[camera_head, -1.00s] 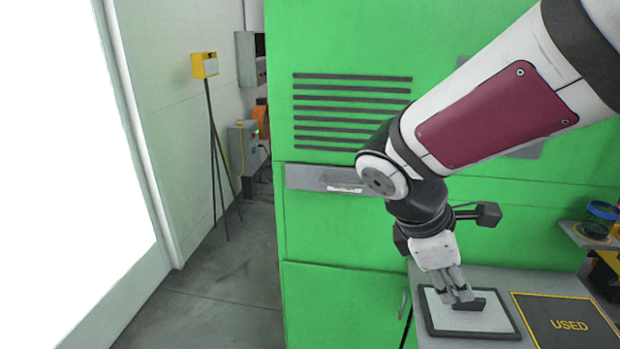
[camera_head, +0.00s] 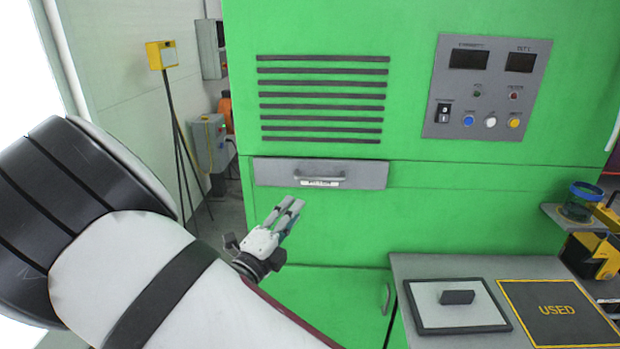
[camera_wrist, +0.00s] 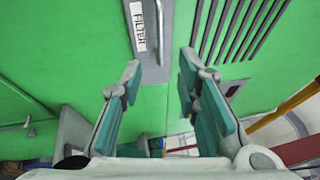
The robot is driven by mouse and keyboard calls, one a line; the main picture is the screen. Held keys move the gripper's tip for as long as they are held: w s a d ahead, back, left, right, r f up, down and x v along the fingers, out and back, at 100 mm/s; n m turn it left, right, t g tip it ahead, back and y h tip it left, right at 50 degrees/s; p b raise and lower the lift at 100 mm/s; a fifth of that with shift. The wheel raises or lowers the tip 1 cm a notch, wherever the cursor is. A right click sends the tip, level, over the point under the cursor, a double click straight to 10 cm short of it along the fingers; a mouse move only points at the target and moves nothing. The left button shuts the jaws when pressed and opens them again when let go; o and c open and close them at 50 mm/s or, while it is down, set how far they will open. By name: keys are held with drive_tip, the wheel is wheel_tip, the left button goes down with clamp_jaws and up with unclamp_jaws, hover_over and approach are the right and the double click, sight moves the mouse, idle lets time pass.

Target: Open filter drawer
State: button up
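The filter drawer (camera_head: 270,172) is a grey panel set into the green cabinet below the black vent slots. It looks shut, flush with the cabinet front. Its bar handle (camera_head: 320,176) sits mid-panel above a white label. The wrist view shows the grey drawer front (camera_wrist: 154,72) with its FILTER label (camera_wrist: 138,27) at the top, beyond the fingers. My gripper (camera_head: 291,203) is just below and left of the handle, apart from it in the head view. The wrist view shows my gripper (camera_wrist: 160,78) open, with nothing between its teal-padded fingers.
A control panel (camera_head: 487,88) with buttons is at upper right. A grey bench (camera_head: 430,265) at lower right bears a framed filter pad (camera_head: 425,297) and a black USED mat (camera_head: 552,340). A lower cabinet door has a handle (camera_head: 386,299). A yellow box on a stand (camera_head: 161,55) is at left.

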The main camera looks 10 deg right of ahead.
sight(314, 180)
drive_tip(key=x, duration=1.3)
drive_tip(key=shift+w+r, duration=0.1)
drive_tip(key=shift+w, duration=0.35)
drive_tip(key=shift+c, duration=0.4)
clamp_jaws()
